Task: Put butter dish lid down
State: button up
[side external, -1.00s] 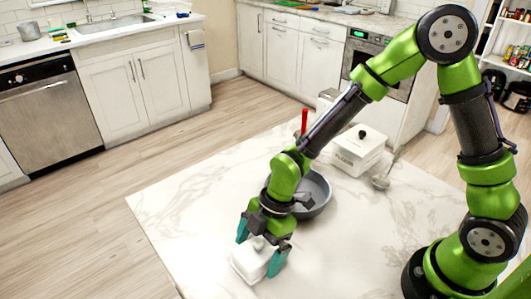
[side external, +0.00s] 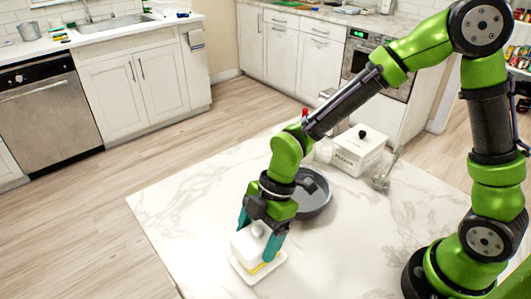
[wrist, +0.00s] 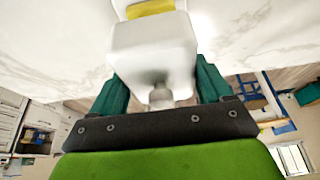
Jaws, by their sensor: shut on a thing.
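The lid is raised and looks slightly tilted over the white butter dish base (side external: 276,261). Yellow butter (side external: 258,268) shows in the gap between them. In the wrist view, the lid (wrist: 155,50) hangs from the fingers with its knob (wrist: 160,97) between them, and a strip of yellow butter (wrist: 150,8) shows beyond it. Most of the base is hidden by the lid there.
The dish is near the front edge of the white marble table (side external: 190,205). A dark grey pan (side external: 318,200) lies just behind my gripper. A white lettered box with a black knob (side external: 360,152) and a clear glass item (side external: 384,174) stand farther back. The table's left part is clear.

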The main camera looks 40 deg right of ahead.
notch_tip(320, 180, up, 4)
jog(key=shift+s+r, duration=0.1)
jog(key=shift+r, duration=0.15)
jog(key=shift+a, duration=0.3)
jog(key=w+a, duration=0.2)
jog(key=w, duration=0.5)
send_over(210, 224)
jog(key=d, duration=0.1)
jog(key=f, duration=1)
jog(key=shift+d, duration=0.25)
jog(key=shift+f, duration=0.1)
jog(key=o, duration=1)
